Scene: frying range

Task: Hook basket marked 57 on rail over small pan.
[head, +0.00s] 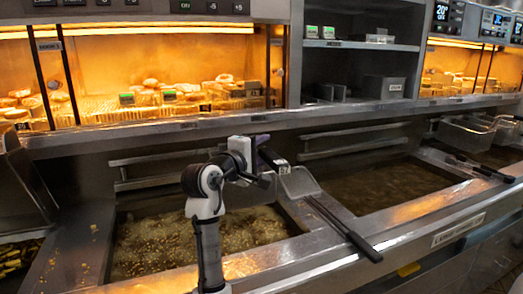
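A small plate that appears to read 57 (283,169) shows at the tip of my gripper (272,163). Just right of it is a pale mesh or wire body (300,183), and a long black handle (345,237) slopes from it toward the front right, over the divider between two pans. My gripper is above the right side of the left pan (160,243), which holds bubbling oil. The rails are a bar behind the left pan (160,182) and a bar behind the right pan (350,147). I cannot tell whether the fingers are closed or which pan is smaller.
The right pan (375,187) holds darker, still oil. Wire baskets (466,134) with black handles (480,170) stand at the far right. Heated shelves with food (150,95) and a grey shelf (360,62) are behind. A metal bin (20,190) is at the left edge.

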